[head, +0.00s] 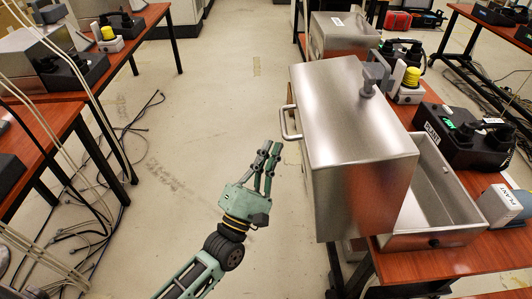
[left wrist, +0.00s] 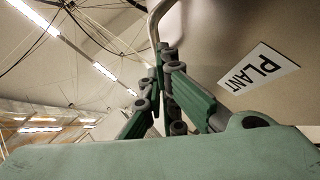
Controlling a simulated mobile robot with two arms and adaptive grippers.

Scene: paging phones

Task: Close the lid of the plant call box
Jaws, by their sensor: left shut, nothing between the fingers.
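The plant call box is a steel box whose lid (head: 350,150) stands open, swung out to the left over the table edge. Its open tray-like base (head: 440,190) shows to the right of the lid, with an empty-looking inside. A bar handle (head: 288,124) sticks out from the lid's left edge. My left gripper (head: 270,150) is shut and empty, with its fingertips just below and left of the handle. In the left wrist view the handle (left wrist: 153,30) runs close to the fingertips (left wrist: 165,65); whether they touch I cannot tell. A PLANT label (left wrist: 258,70) shows on the lid. My right gripper is out of view.
A black phone unit (head: 465,138) and a white labelled block (head: 502,203) stand beside the box on the red-brown table (head: 430,262). Another steel box (head: 340,35) stands behind. More tables (head: 55,130) are at left, with cables (head: 110,170) on the floor. The middle floor is clear.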

